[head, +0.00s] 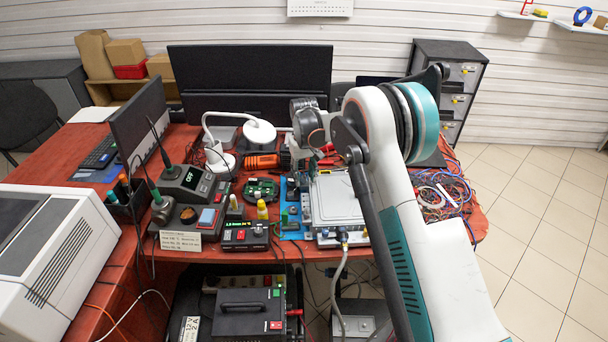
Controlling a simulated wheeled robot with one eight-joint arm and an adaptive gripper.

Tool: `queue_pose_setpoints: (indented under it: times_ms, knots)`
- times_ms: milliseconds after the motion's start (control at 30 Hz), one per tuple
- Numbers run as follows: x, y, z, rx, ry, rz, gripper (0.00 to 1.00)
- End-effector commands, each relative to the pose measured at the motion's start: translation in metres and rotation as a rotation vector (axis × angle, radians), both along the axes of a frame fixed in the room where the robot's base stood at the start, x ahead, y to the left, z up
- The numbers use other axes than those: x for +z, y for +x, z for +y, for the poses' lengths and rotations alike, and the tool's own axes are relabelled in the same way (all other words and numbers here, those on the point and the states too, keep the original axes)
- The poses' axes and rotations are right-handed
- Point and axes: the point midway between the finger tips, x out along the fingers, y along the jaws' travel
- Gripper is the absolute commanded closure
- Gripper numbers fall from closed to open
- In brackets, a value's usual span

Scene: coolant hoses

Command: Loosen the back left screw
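A grey metal box (338,204) with connectors along its front edge lies on the red table, partly behind my arm. Its screws are too small to make out, and its back left corner is close to my wrist. An orange and black tool (262,161), like a screwdriver, lies on the table just left of my wrist. My gripper (299,158) points down over the table behind the box's left side. Its fingers are small and dark against the clutter, so I cannot tell whether it is open or holds anything.
A blue mat (291,226) with small boards lies left of the box. A green circuit board (261,189), a soldering station (188,186) and a white lamp (260,134) crowd the left. Tangled wires (440,192) lie at right. A black monitor (249,75) stands behind.

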Motion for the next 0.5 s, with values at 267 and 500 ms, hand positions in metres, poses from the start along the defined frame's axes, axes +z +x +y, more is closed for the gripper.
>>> queue_pose_setpoints:
  times_ms: [267,500]
  knots:
    - [0.024,0.0,0.0,0.0,0.0,0.0,0.64]
    - [0.073,0.0,0.0,0.0,0.0,0.0,0.64]
